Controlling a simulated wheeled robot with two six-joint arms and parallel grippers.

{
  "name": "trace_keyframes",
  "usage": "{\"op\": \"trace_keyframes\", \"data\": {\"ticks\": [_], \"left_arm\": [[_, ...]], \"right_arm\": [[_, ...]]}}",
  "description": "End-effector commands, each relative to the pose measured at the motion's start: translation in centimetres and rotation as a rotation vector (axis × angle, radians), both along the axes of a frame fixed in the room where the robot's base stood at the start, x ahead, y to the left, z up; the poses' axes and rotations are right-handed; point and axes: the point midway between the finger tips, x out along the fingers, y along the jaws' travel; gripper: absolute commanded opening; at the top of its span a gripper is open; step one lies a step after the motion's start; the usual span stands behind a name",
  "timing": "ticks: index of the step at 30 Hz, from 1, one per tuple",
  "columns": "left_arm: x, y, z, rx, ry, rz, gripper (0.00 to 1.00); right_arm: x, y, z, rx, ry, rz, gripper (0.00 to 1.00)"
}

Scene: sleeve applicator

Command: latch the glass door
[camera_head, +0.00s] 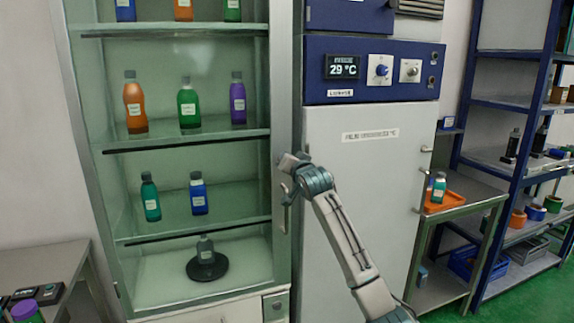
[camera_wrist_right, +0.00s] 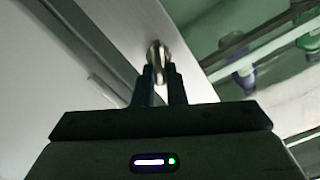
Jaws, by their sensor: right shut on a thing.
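The glass door (camera_head: 283,90) belongs to the tall display cabinet at the left of the head view. It looks flush with the front, but I cannot tell if it is fully closed. Its metal handle (camera_head: 285,213) is on the right frame. My right gripper (camera_head: 288,184) is at this handle, with its fingers mostly hidden by the wrist in the head view. In the right wrist view, its two dark fingers (camera_wrist_right: 160,84) are shut on the metal handle (camera_wrist_right: 155,54). My left gripper is in neither view.
Several bottles, such as an orange one (camera_head: 135,106), stand on the cabinet shelves. A grey incubator (camera_head: 365,200) with a blue panel stands close to the cabinet's right. A side table with an orange tray (camera_head: 445,202) and a blue rack (camera_head: 480,155) are farther right.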

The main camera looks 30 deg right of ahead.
Motion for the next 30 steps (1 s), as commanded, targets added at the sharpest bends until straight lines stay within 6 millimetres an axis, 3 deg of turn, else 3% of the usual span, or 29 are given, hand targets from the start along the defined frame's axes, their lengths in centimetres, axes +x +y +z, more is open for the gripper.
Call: {"op": "trace_keyframes", "data": {"ticks": [30], "left_arm": [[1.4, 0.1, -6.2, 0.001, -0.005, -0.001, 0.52]], "right_arm": [[-0.1, -0.6, -1.1, 0.878, -0.211, 0.0, 0.0]]}}
